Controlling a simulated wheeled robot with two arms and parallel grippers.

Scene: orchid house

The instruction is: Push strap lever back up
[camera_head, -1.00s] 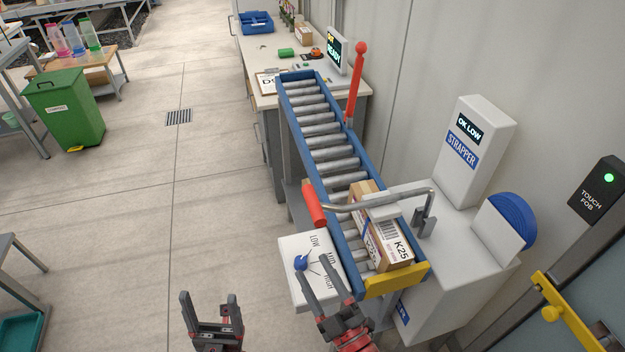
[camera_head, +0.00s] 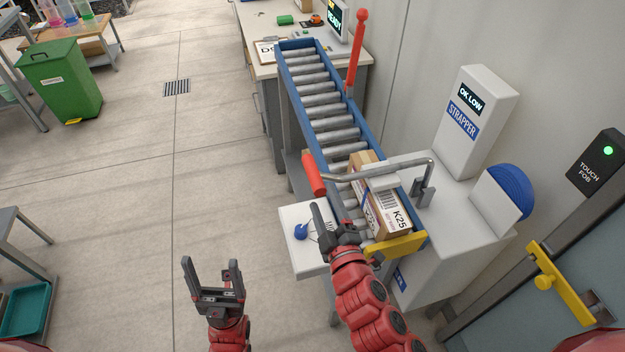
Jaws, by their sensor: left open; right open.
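The strap lever is a grey bent bar (camera_head: 375,173) with a red grip (camera_head: 314,173). It lies low across the conveyor, over the cardboard box marked K25 (camera_head: 394,222), its pivot on the strapper (camera_head: 464,118) at right. The strapper's screen reads OK LOW. My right gripper (camera_head: 328,214) is open and empty, just below the red grip, beside the conveyor's left rail and over the dial plate. It appears apart from the grip. My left gripper (camera_head: 212,264) is open and empty over the floor at lower left.
A dial plate with a blue knob (camera_head: 301,231) sits left of the conveyor (camera_head: 322,108). A yellow end stop (camera_head: 396,246) closes the conveyor's near end. A second red lever (camera_head: 357,50) stands upright farther back. A yellow door handle (camera_head: 560,284) is at right.

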